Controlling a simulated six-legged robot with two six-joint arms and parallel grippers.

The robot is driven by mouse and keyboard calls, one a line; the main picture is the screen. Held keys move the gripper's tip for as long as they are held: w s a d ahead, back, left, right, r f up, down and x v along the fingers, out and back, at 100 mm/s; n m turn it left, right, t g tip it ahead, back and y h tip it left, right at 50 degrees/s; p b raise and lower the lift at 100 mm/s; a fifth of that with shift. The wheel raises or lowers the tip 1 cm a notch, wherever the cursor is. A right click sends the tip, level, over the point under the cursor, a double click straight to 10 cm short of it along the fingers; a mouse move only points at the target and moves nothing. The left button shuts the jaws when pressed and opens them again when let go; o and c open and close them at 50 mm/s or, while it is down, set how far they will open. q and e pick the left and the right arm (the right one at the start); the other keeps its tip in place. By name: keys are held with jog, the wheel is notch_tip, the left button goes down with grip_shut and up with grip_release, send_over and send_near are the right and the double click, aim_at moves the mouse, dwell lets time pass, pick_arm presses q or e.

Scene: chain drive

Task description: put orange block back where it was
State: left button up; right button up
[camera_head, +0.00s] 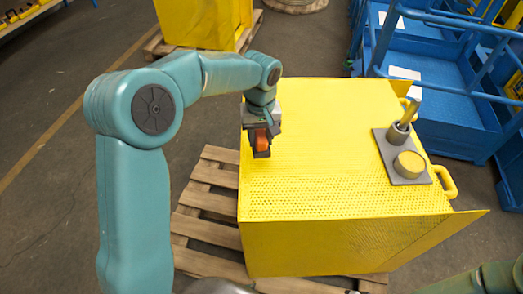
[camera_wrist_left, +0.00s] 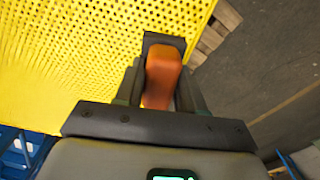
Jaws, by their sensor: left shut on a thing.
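The orange block (camera_head: 262,141) is between the fingers of my left gripper (camera_head: 262,150), which is shut on it. In the head view they are over the left edge area of the yellow perforated top (camera_head: 330,130). In the left wrist view the orange block (camera_wrist_left: 162,75) stands between the dark fingers, with the yellow surface behind it and to its left. I cannot tell whether the block touches the surface. My right gripper is not in view; only a bit of arm shows at the lower right.
A grey plate (camera_head: 408,180) with a yellow disc (camera_head: 409,164) and an upright brass-coloured rod (camera_head: 408,114) is at the right of the yellow top. A wooden pallet (camera_head: 205,200) lies beneath. Blue carts (camera_head: 440,95) stand at the right. The left and middle of the top are clear.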

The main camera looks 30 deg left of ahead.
pick_arm(q)
notch_tip(320, 180, down, 2)
jog(key=shift+d+f, duration=0.15)
notch_tip(320, 180, down, 4)
jog(key=shift+f, duration=0.2)
jog(key=shift+w+f, duration=0.1)
jog(key=shift+w, duration=0.05)
jog(key=shift+s, duration=0.2)
jog(key=o, duration=0.6)
jog(key=shift+f, duration=0.15)
jog(key=o, duration=0.4)
jog(key=shift+w, duration=0.1)
